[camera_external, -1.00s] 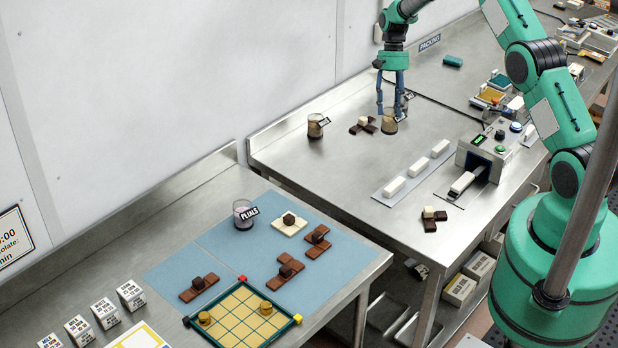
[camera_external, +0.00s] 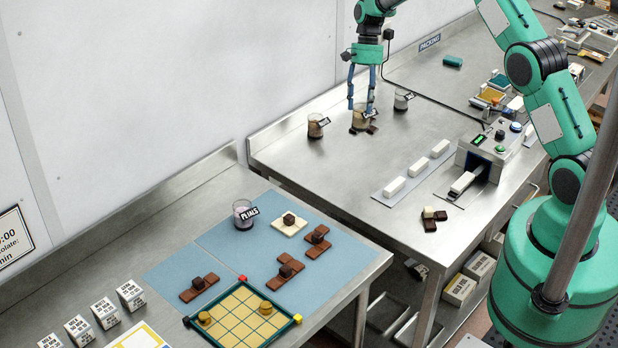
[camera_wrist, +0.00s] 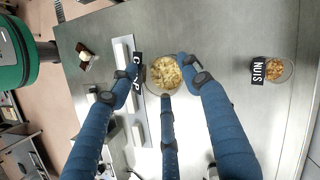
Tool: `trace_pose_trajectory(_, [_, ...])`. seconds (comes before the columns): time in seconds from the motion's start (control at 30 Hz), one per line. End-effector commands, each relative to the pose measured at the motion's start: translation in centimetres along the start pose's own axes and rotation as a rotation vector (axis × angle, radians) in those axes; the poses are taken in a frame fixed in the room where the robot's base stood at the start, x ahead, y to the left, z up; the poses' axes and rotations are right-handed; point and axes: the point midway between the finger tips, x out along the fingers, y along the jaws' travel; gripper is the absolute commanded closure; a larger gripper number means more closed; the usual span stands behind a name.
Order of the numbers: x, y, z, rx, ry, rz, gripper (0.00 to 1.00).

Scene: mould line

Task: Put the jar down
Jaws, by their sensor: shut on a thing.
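My gripper (camera_external: 361,106) has its blue fingers closed around the rim of a clear jar (camera_external: 359,121) with light tan contents and a dark label. In the wrist view the jar (camera_wrist: 166,72) is upright between the fingertips, with pale yellowish bits inside; its label is partly hidden by a finger. I cannot tell how high the jar is above the steel table (camera_external: 340,165).
A nuts jar (camera_external: 315,128) stands to the left of the held jar and another labelled jar (camera_external: 401,102) to the right. White bars lie on a strip (camera_external: 408,178) beside a machine (camera_external: 490,148). The table's front left is clear.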

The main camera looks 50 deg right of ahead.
Motion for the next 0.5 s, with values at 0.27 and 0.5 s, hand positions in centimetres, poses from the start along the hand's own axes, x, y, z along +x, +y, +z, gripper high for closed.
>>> trace_pose_trajectory(0.27, [3.6, -8.2, 7.7, 0.141, -0.001, -0.059, 0.96])
trace_pose_trajectory(0.5, [6.7, -14.2, 15.1, 0.274, -0.002, -0.114, 0.96])
